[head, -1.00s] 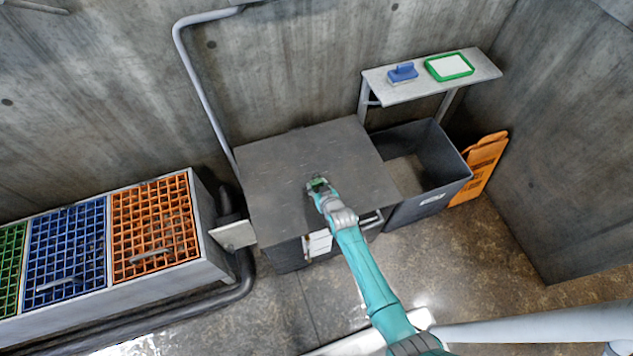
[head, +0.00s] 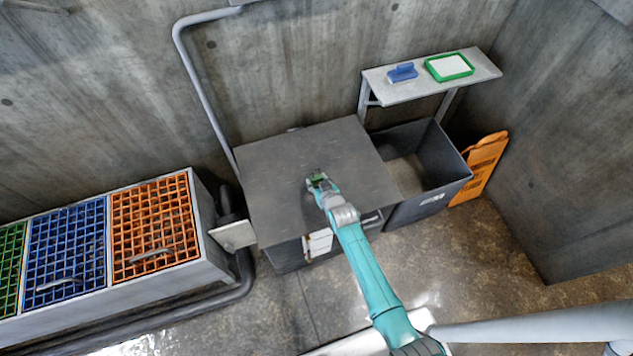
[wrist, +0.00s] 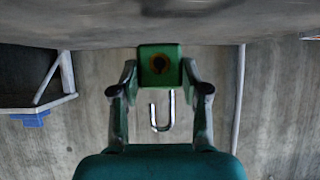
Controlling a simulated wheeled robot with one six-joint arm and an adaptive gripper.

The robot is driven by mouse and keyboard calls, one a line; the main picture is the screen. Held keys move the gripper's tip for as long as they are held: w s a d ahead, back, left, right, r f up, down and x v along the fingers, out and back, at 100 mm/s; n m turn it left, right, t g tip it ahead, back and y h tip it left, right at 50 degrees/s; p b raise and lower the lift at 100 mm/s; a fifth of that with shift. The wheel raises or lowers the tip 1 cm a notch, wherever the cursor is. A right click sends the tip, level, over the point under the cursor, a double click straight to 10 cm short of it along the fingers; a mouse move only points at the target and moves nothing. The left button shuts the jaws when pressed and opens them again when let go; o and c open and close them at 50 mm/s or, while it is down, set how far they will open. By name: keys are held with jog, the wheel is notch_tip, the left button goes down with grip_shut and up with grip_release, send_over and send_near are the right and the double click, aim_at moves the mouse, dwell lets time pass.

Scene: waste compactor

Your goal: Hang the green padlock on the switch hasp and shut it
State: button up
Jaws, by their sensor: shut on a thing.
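The green padlock (wrist: 159,65) is held between the fingers of my gripper (wrist: 160,80), which is shut on its body. Its keyhole faces the wrist camera. The silver shackle (wrist: 161,125) points down in the wrist view; one leg ends free, apart from the body, so it looks open. In the head view, my gripper (head: 318,182) and the padlock (head: 318,175) are over the dark flat top of the cabinet (head: 270,170). I cannot make out the switch hasp in either view.
White labels (head: 318,243) show on the cabinet front. A pale flat box (head: 233,235) is at its left. A dark bin (head: 430,200) stands at the right, below a shelf (head: 410,92) with a blue brush (head: 402,73) and a green-framed tray (head: 449,67). The cabinet top is otherwise clear.

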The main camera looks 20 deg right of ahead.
jog(key=shift+r, duration=1)
